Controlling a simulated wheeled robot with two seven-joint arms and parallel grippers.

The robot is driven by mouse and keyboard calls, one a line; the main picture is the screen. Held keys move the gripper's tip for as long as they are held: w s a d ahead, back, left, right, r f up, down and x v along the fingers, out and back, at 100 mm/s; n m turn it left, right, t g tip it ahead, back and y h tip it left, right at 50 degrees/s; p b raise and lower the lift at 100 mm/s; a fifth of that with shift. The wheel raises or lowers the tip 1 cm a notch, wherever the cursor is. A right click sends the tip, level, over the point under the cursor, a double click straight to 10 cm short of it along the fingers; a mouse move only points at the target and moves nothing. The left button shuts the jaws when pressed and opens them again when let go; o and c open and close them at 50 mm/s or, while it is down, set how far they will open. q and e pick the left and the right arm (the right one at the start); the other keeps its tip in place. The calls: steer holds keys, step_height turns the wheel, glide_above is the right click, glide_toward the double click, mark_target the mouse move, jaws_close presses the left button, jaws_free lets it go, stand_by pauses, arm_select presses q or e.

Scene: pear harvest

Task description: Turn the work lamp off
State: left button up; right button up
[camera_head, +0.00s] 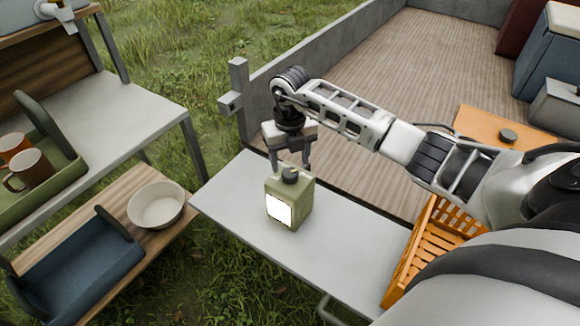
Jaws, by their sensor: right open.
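The work lamp (304,205) is a green box-shaped unit with a dark round knob (290,174) on top. It stands upright on the grey table. Its front panel (279,210) is bright white and looks lit. My right gripper (290,166) points down directly over the lamp, open, with one finger on each side of the knob. I cannot tell whether the fingers touch the knob or the lamp's top. My left gripper is not in view.
An orange slatted crate (408,262) stands at the table's right end. The grey table (228,196) is otherwise clear around the lamp. At left, shelves hold a white bowl (157,204), a blue tray (78,262) and a green tray (72,165) with mugs. A low trailer wall runs behind.

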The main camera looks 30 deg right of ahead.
mark_target(290, 172)
steer(key=shift+f, duration=1.95)
steer(key=c, duration=1)
